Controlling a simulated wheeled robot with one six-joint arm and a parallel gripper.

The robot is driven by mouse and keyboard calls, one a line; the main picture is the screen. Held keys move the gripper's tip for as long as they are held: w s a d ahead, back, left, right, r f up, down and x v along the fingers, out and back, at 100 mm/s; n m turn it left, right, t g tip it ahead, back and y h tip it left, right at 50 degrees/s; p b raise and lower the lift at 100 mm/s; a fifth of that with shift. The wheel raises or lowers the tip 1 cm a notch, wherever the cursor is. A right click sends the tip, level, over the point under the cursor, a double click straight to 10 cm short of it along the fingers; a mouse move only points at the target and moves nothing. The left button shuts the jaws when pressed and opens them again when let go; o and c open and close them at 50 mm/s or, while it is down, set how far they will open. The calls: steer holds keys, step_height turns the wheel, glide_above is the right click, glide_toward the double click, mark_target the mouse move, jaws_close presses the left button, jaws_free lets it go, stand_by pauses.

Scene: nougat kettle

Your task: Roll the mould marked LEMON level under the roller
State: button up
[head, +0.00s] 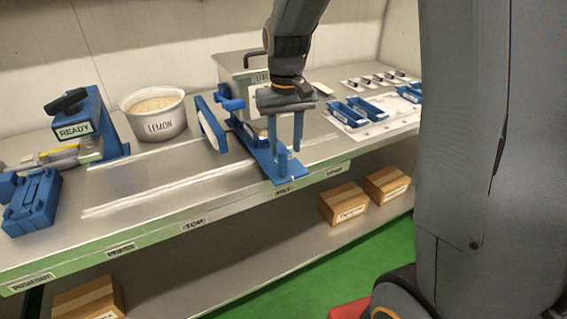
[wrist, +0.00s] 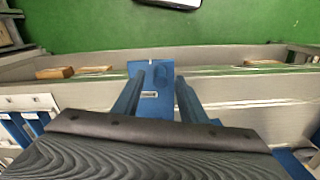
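My gripper (head: 285,138) points down over a blue base plate (head: 281,172) at the bench's front edge, near the FILL label. Its two fingers are apart with nothing visible between them. The wrist view shows the fingers (wrist: 156,98) either side of the plate (wrist: 151,72). Blue moulds (head: 362,108) lie on a white sheet to the right; no LEMON marking is readable on them.
A metal kettle (head: 233,72) stands behind my gripper. Cartons (head: 343,203) sit on the shelf below.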

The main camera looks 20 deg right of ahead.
mark_target(283, 162)
steer(key=shift+w+r, duration=0.15)
steer(key=shift+w, duration=0.45)
steer(key=shift+a, duration=0.1)
steer(key=shift+f+p, duration=1)
steer(key=shift+f, duration=2.85)
jaws_close()
